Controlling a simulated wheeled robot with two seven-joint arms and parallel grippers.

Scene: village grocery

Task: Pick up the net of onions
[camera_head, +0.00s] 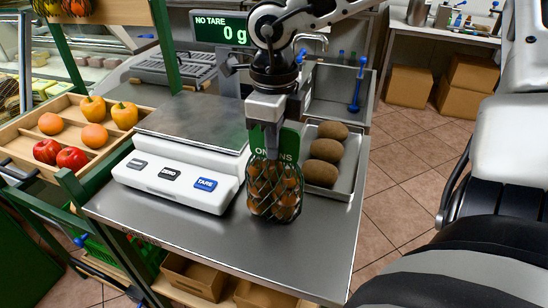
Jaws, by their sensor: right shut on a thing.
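The net of onions (273,198) is a dark mesh with brown-orange onions inside and a green label reading partly "ONIONS" at its top. It hangs or stands upright over the steel counter (215,250), in front of the scale's right end. I cannot tell whether its bottom touches the counter. My right gripper (268,148) points straight down from above and is shut on the top of the net. Its fingers partly cover the label. My left gripper is not in view.
A white scale (180,190) with a steel plate stands left of the net; its display (222,28) reads 0 g. A metal tray (347,178) with brown potato-like items lies close on the right. A wooden crate (20,145) holds peppers and fruit. The counter's front is clear.

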